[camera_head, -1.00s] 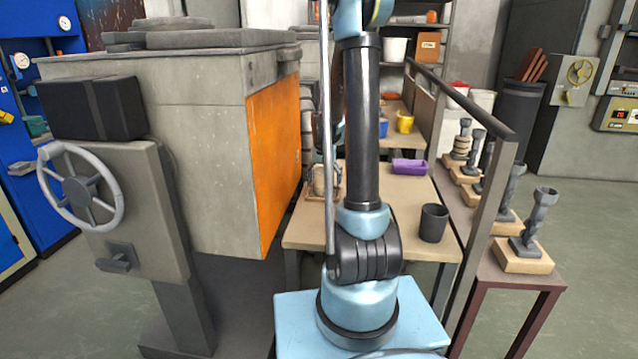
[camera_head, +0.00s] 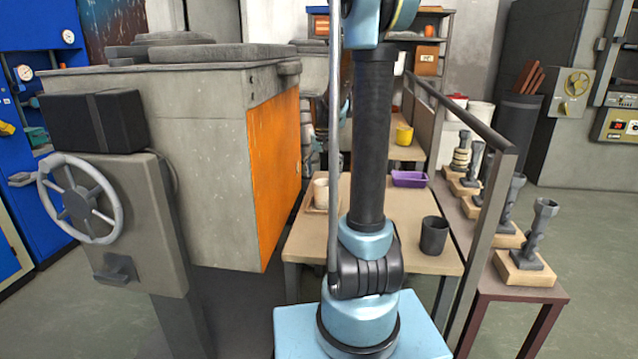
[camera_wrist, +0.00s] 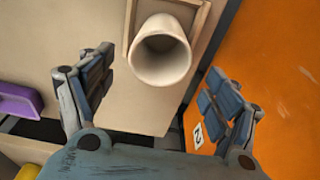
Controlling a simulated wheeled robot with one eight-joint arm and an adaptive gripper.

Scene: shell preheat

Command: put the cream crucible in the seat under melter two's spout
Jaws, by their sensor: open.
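The cream crucible (camera_head: 321,194) stands upright in a shallow wooden frame (camera_head: 309,208) at the left side of the table, beside the orange panel. In the wrist view the crucible (camera_wrist: 162,50) shows its open, empty mouth, with the wooden frame (camera_wrist: 206,20) around its base. My gripper (camera_wrist: 160,76) is open, with a finger on each side of the view and nothing between them; it is clear of the crucible. In the head view my arm largely hides the gripper. Melter two's orange panel (camera_head: 273,175) carries a "2" label (camera_wrist: 198,135). I cannot make out its spout.
The table (camera_head: 400,245) also bears a dark grey cup (camera_head: 434,235) and a purple tray (camera_head: 409,179). A yellow cup (camera_head: 404,135) stands farther back. A railing (camera_head: 480,240) and a bench with several twisted grey pieces on wooden bases (camera_head: 525,268) lie to the right.

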